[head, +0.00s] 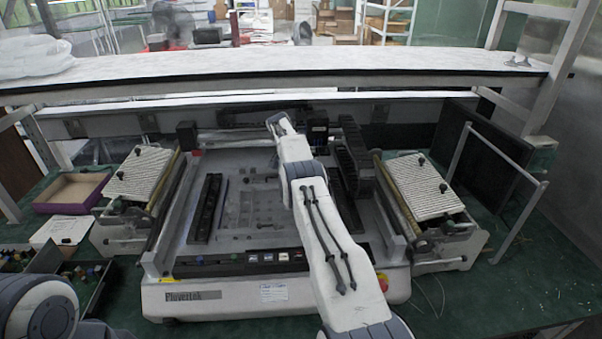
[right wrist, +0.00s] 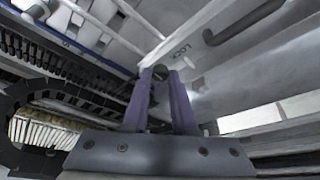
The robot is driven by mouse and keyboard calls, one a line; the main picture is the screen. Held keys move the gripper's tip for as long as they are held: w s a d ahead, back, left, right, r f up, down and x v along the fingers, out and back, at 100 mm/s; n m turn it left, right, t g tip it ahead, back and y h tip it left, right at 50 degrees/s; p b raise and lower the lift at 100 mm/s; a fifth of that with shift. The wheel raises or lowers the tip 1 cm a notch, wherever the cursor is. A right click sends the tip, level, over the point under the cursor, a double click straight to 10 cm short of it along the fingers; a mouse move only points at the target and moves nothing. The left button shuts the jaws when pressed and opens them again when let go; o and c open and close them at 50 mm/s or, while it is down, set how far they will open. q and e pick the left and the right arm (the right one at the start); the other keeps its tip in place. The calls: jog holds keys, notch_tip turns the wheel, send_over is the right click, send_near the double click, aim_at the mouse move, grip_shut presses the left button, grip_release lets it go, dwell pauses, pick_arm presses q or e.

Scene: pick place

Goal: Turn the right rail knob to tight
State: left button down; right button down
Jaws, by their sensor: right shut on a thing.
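There the knob and my right fingertips cannot be made out. My left arm shows only at the bottom left of the head view, and its gripper is out of view.
The machine's bed has a dark rail (head: 206,207) on its left side. Ribbed feeder racks (head: 138,173) (head: 425,184) stand on both sides. A white shelf beam (head: 270,65) crosses behind.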

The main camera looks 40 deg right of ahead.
jog(key=c, duration=0.7)
grip_release()
jog(key=shift+r, duration=0.1)
jog(key=shift+a+r+b, duration=0.1)
jog(key=shift+r+b, duration=0.1)
jog(key=shift+b, duration=0.1)
jog(key=b+v, duration=0.2)
jog(key=v, duration=0.7)
jog(key=shift+a+r, duration=0.15)
jog(key=shift+r, duration=0.25)
